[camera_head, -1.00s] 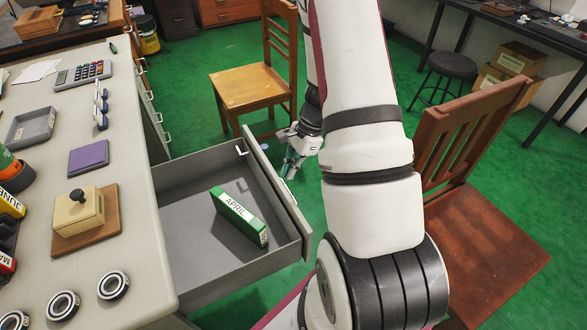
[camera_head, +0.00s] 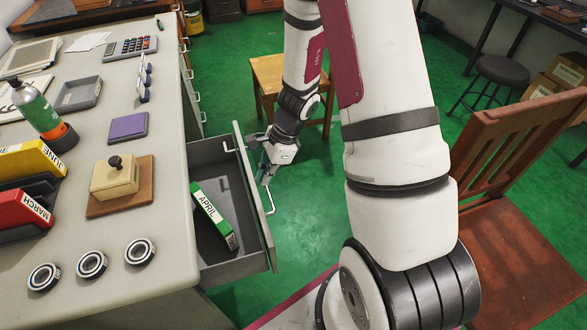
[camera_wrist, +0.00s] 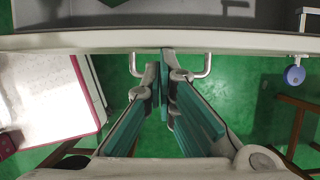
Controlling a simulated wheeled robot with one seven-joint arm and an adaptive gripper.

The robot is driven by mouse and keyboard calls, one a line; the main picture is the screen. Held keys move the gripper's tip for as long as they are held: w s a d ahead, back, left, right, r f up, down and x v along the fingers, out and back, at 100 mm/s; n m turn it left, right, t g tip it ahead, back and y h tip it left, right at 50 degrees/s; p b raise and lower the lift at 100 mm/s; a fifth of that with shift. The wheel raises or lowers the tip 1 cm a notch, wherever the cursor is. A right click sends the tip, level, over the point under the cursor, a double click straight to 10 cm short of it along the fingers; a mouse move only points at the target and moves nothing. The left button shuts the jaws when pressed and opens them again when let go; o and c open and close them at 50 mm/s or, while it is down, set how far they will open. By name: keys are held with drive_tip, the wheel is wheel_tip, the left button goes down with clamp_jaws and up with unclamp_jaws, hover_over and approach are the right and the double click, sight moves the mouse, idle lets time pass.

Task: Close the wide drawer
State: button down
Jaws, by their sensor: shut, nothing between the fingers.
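The wide drawer (camera_head: 214,264) stands partly open from the grey desk. A green binder marked APRIL (camera_head: 214,217) lies in it. My gripper (camera_head: 266,180) is outside the drawer, at its front panel (camera_head: 254,190). In the wrist view, my gripper (camera_wrist: 164,60) is shut and empty, its fingertips at the middle of the drawer front (camera_wrist: 240,42). The ends of a bar handle (camera_wrist: 207,65) show on both sides of the fingers; its middle is hidden behind them. Whether the fingertips press on the panel is hard to tell.
The desk top (camera_head: 175,215) carries bearing rings (camera_head: 92,264), a stamp block (camera_head: 114,178), a purple pad (camera_head: 128,127) and binders. A wooden chair (camera_head: 268,75) stands beyond my gripper. A brown chair (camera_head: 500,250) is at the right. Green floor (camera_head: 310,210) is clear between them.

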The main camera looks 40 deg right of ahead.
drive_tip(key=w+a, duration=0.3)
drive_tip(key=a, duration=1)
drive_tip(key=shift+w, duration=0.35)
